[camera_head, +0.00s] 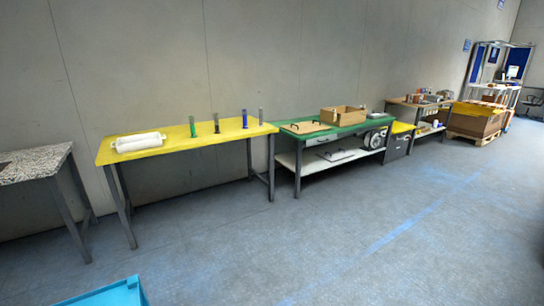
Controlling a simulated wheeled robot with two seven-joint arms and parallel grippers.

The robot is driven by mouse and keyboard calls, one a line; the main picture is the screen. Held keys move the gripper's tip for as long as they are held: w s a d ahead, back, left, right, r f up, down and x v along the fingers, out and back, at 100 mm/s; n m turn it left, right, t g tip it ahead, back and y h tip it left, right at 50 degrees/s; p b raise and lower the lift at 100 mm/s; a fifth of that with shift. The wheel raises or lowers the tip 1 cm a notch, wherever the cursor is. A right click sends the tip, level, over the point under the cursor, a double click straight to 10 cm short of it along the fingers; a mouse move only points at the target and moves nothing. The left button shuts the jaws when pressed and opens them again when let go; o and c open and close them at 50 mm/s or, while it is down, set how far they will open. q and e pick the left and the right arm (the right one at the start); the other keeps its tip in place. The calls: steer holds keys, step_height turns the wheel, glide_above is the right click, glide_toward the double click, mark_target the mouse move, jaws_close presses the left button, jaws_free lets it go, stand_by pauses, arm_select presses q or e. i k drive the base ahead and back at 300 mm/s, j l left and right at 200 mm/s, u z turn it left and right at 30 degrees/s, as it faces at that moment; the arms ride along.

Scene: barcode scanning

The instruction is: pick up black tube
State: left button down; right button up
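Several slim upright tubes stand in a row on the yellow table (175,139) by the wall. From left to right they are a green tube (193,130), a dark tube (217,128) that looks black in its lower part, a blue tube (245,123), and a grey tube (261,120) near the right end. They are small and far off, so their details are hard to tell. Neither of my grippers is in view.
White rolls (139,142) lie on the yellow table's left part. A speckled table (32,163) stands left, a green workbench (340,131) with a cardboard box (343,115) right. A light blue object (115,293) is at the bottom edge. The floor in front is clear.

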mark_target(216, 117)
steer(key=i+l, duration=0.1)
steer(key=i, duration=0.65)
steer(key=i+l, duration=0.15)
steer(key=i, duration=0.65)
steer(key=i+j+u, duration=0.2)
steer(key=i+u, duration=0.3)
steer(key=i, duration=0.25)
steer(key=i+l+u, duration=0.1)
steer(key=i+u, duration=0.4)
steer(key=i, duration=0.25)
steer(key=i+j, duration=0.15)
steer(key=i, duration=0.25)
steer(key=i+j+z, duration=0.15)
steer(key=i, duration=0.25)
steer(key=i+j, duration=0.25)
steer(key=i, duration=0.15)
steer(key=i+l+z, duration=0.05)
